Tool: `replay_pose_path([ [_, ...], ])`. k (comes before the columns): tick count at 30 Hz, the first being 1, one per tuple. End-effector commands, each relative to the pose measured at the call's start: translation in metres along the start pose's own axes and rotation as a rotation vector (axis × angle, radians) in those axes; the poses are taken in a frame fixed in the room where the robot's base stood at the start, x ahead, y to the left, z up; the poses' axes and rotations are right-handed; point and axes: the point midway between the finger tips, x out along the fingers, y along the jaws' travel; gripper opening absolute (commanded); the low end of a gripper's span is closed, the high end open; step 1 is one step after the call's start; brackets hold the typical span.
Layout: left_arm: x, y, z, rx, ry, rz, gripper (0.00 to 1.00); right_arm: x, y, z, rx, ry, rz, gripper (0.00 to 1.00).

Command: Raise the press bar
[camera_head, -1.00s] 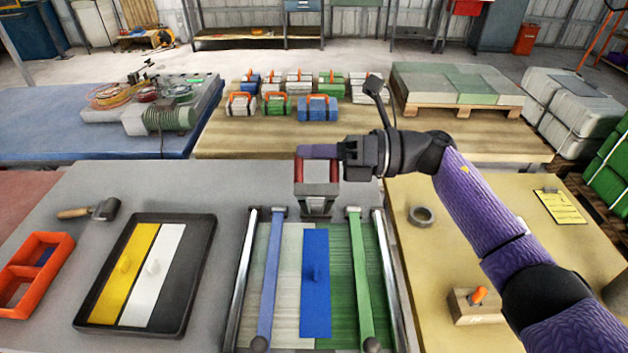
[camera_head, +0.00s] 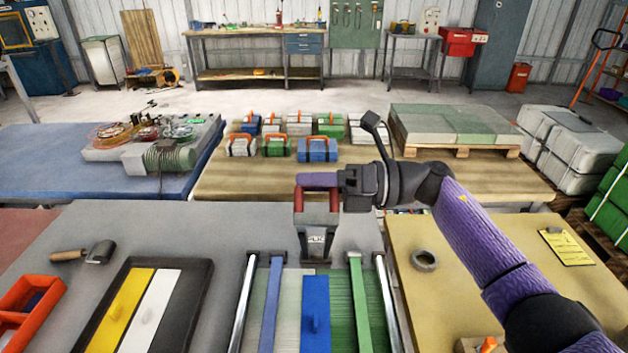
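The press bar shows as a grey upright block with a U-shaped handle with red sides (camera_head: 316,231), at the back end of the rail frame. My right gripper (camera_head: 319,181) reaches in from the right, with its purple finger lying across the top of this handle. It appears shut on the handle; the finger hides the handle's crossbar. Dark lettering shows on the block's front face. Below are the rails, a blue strip (camera_head: 316,315) with a knob, and white and green sheet material. My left gripper is out of view.
A black tray (camera_head: 196,290) with yellow and white panels lies left of the rails, beside an orange bin (camera_head: 22,318) and a wood-handled tool (camera_head: 88,254). A tape roll (camera_head: 424,260) sits on the yellow table at right. Several small cases stand behind.

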Motion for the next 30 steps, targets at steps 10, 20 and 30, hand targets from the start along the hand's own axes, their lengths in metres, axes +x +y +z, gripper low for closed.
replay_pose_path([
  [10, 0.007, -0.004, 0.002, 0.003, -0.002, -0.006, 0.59, -0.029, -0.002, -0.001, 0.0, -0.001, -0.005, 0.54],
  [20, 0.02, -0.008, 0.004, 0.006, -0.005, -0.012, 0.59, -0.095, -0.002, -0.001, 0.0, 0.0, -0.002, 0.54],
  [30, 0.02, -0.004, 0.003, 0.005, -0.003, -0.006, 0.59, -0.098, -0.001, 0.0, 0.004, -0.009, 0.002, 0.54],
])
